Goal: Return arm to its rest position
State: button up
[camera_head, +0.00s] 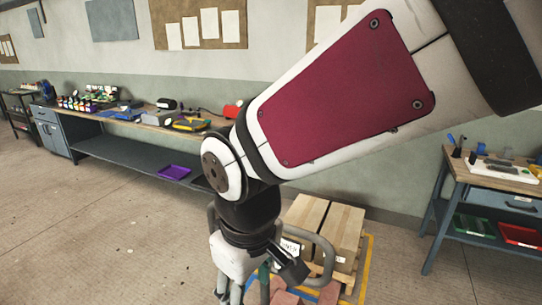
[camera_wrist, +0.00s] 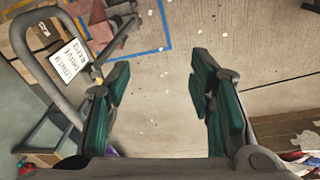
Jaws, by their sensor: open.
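My arm crosses the head view from the upper right down to the centre, with a white and maroon link and a black wrist pointing downward. My gripper is partly hidden at the bottom of the head view. In the wrist view my gripper (camera_wrist: 160,85) has two green-padded fingers wide apart, with only bare floor (camera_wrist: 160,115) between them. It holds nothing.
A long workbench (camera_head: 130,153) lines the wall; another bench (camera_head: 470,178) is at right. Floor at left is clear.

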jog(key=d+r+m+t+b, duration=0.2)
jog(key=d+m, duration=0.3)
jog(key=d, duration=0.6)
jog(key=d+r+m+t+b, duration=0.2)
jog(key=d+m, duration=0.3)
jog(key=d, duration=0.6)
jog(key=shift+w+r, duration=0.45)
